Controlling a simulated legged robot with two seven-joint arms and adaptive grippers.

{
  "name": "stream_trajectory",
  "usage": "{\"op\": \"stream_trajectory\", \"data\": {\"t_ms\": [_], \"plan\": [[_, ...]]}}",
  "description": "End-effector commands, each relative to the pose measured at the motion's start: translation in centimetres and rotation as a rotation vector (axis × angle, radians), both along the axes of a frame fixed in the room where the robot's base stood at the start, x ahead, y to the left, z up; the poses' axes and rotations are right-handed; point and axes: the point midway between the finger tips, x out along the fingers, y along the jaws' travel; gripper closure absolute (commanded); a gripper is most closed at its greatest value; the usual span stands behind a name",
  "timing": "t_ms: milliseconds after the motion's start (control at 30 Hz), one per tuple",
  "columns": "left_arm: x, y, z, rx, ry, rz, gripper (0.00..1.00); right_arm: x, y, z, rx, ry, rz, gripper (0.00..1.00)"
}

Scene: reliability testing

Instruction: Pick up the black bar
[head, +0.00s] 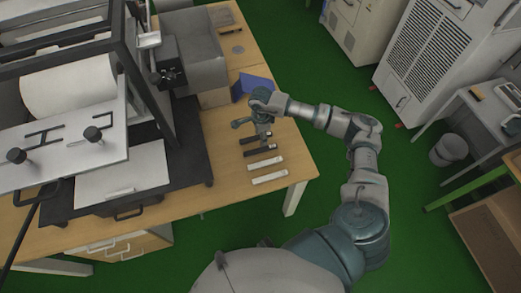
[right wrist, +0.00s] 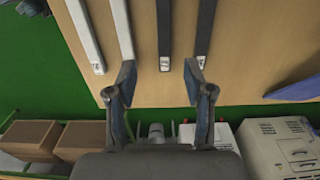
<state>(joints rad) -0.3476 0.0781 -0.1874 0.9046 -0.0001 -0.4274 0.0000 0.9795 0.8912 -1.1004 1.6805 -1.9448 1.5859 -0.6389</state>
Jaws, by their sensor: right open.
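Two black bars lie side by side on the wooden table. The nearer black bar (head: 261,151) shows in the right wrist view (right wrist: 164,32) as the left one. The farther black bar (right wrist: 204,30) is partly hidden by my gripper in the head view. My right gripper (head: 264,136) is above the bars, open and empty. In the right wrist view its fingertips (right wrist: 160,80) are spread, with the nearer black bar's end lying between them in the picture. Contact is not visible. My left gripper is not in view.
Two white bars (head: 266,164) (head: 269,178) lie parallel on the near side of the black ones. A blue object (head: 254,84) stands behind the gripper. A large machine with a white roll (head: 70,90) fills the table's left. The table's right edge is close.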

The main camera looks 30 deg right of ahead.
Motion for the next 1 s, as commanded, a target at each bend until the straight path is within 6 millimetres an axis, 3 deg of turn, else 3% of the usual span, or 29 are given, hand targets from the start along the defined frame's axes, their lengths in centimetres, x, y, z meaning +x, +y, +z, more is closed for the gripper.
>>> {"op": "stream_trajectory", "data": {"t_ms": [200, 467, 700, 1000], "plan": [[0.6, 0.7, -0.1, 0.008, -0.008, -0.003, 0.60, 0.0, -0.1, -4.4, 0.003, 0.001, -0.001, 0.48], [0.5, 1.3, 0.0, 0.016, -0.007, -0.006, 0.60, 0.2, -0.2, -6.6, 0.003, 0.001, -0.003, 0.48], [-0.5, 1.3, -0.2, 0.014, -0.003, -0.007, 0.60, 0.7, -0.2, -10.2, 0.004, 0.002, -0.001, 0.48], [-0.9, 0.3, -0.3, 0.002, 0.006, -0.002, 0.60, 0.7, -0.2, -10.8, 0.004, -0.001, -0.001, 0.48]]}}
